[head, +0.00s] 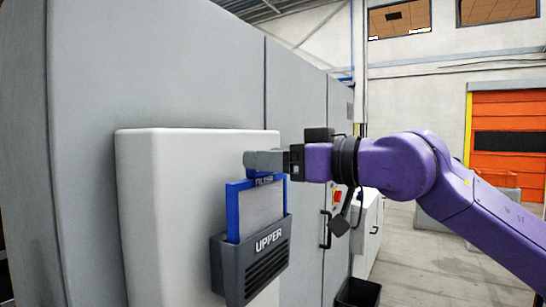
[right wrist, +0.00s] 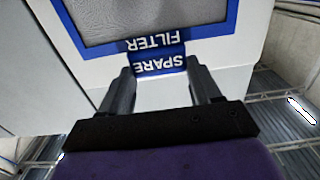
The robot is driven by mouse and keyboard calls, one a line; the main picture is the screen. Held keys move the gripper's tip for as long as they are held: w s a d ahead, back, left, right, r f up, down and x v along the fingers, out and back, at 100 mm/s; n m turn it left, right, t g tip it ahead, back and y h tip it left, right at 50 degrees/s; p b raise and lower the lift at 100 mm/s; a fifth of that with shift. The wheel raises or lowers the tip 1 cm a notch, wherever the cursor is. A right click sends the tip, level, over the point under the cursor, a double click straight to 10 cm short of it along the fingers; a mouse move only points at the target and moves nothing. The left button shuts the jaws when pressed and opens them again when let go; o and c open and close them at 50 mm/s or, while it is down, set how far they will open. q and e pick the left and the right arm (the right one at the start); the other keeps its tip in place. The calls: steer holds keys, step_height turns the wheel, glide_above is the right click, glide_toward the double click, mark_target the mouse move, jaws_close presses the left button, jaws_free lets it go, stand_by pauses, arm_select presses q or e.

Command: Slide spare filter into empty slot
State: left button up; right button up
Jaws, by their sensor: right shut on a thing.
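The spare filter (head: 262,206) is a flat panel with a blue frame and a grey face. It stands upright with its lower part hidden behind the front of a dark grey slot holder marked UPPER (head: 230,267). My right gripper (head: 266,161) is shut on the filter's blue top tab. In the right wrist view the two fingers of my right gripper (right wrist: 160,70) sit on either side of the tab lettered SPARE, and the filter (right wrist: 145,45) reads SPARE FILTER upside down. How deep the filter sits in the holder is hidden. My left gripper is not in view.
The holder is on a pale raised panel (head: 165,215) on a tall grey cabinet (head: 80,105). A red and yellow switch (head: 337,196) and a dark door handle (head: 325,229) lie to the right. A black bin (head: 358,292) stands on the floor; open floor lies beyond.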

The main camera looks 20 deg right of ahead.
steer(key=shift+f+b, duration=0.8)
steer(key=shift+f, duration=0.8)
steer(key=o, duration=1.3)
steer(key=shift+s+d, duration=0.15)
steer(key=p, duration=1)
glide_toward(265, 177)
steer(key=v, duration=0.2)
steer(key=shift+f+b, duration=0.1)
steer(key=shift+b, duration=0.25)
